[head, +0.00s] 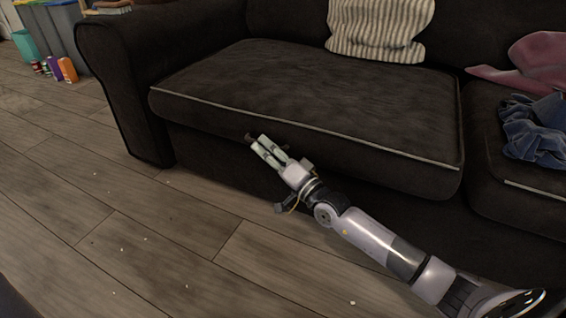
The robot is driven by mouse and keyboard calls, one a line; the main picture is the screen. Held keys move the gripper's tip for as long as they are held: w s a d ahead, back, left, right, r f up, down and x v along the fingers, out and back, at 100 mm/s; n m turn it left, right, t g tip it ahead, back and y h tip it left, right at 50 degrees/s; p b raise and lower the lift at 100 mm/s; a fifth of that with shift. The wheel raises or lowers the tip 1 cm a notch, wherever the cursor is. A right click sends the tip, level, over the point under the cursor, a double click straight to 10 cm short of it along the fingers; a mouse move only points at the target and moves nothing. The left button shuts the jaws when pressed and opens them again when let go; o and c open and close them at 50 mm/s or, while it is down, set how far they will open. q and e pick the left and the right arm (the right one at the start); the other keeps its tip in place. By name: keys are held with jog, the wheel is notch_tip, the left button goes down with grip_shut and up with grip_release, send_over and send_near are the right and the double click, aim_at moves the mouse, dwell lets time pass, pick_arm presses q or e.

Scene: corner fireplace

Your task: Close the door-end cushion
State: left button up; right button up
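The dark brown seat cushion (310,95) at the left end of the sofa lies flat between the armrest and the right seat cushion (490,150). Light piping runs along its front edge. I cannot tell for certain that this is the door-end cushion. My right gripper (256,143) is in front of the sofa, just below the cushion's front edge, with its fingers pointing up and left. Its fingers lie close together, and I cannot tell whether they touch the sofa. My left gripper is out of view.
A striped pillow (380,28) leans on the backrest. A pink cloth (535,62) and blue denim (535,130) lie on the right. The armrest (125,85) bounds the left. Bins (55,35) and small containers (67,68) stand far left. Wooden floor (90,190) is mostly clear, with small pale bits.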

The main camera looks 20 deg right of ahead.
jog(key=v, duration=1.1)
jog(key=shift+d, duration=0.1)
